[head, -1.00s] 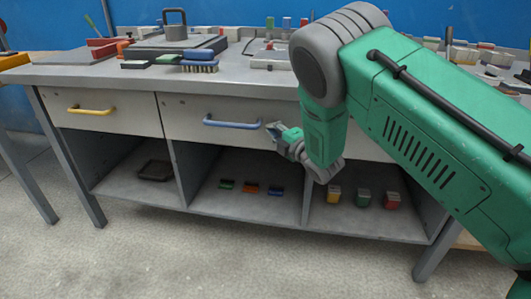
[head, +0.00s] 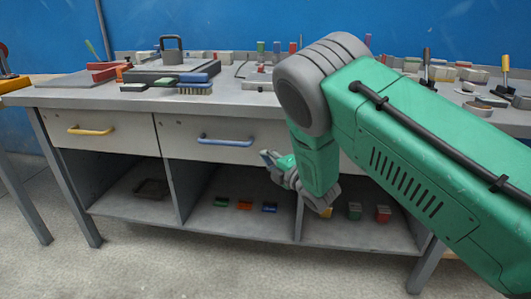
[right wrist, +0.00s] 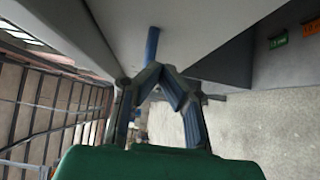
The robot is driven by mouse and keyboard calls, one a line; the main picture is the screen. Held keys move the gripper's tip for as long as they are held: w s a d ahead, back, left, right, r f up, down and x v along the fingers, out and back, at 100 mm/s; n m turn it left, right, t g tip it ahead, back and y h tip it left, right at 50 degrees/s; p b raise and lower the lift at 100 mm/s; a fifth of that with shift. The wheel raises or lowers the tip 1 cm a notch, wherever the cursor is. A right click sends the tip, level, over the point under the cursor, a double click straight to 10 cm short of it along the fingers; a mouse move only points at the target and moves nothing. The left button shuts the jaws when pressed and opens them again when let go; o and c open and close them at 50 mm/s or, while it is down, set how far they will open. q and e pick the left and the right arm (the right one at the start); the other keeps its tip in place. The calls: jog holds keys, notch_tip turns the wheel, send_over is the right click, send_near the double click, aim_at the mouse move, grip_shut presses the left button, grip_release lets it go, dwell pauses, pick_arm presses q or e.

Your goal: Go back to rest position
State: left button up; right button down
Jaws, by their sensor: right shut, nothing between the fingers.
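My right arm comes in from the right in the head view, bent down in front of the workbench (head: 60,98). My right gripper (head: 268,158) is shut and empty, just below and right of the blue drawer handle (head: 225,140). In the right wrist view the fingers of the gripper (right wrist: 158,70) meet at their tips, near the lower end of the blue handle (right wrist: 152,42). Whether they touch the handle I cannot tell. Both drawers look closed. My left gripper is not in view.
A dark tray (head: 152,188) sits in the left compartment. A brush (head: 195,88) and several tools lie on the benchtop. The floor in front is clear.

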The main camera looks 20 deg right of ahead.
jog(key=s+d+f+m+g+h+p, duration=0.15)
jog(key=s+f+m+g+p, duration=0.35)
jog(key=s, duration=0.7)
jog(key=s+d+f+m+g+h+p, duration=0.1)
jog(key=s+f+m+g+h+p, duration=0.2)
jog(key=s+f+m, duration=0.6)
jog(key=s+a+m+g+p, duration=0.2)
jog(key=s+m+g, duration=0.1)
jog(key=s, duration=1)
jog(key=s+a+r+m+g+p, duration=0.1)
jog(key=s+g, duration=0.5)
jog(key=s, duration=0.7)
jog(key=shift+s+a+r+m+y+p, duration=0.25)
jog(key=shift+a+m+y+p, duration=0.1)
jog(key=shift+a+m+p, duration=0.45)
jog(key=shift+f, duration=0.1)
jog(key=shift+a, duration=0.1)
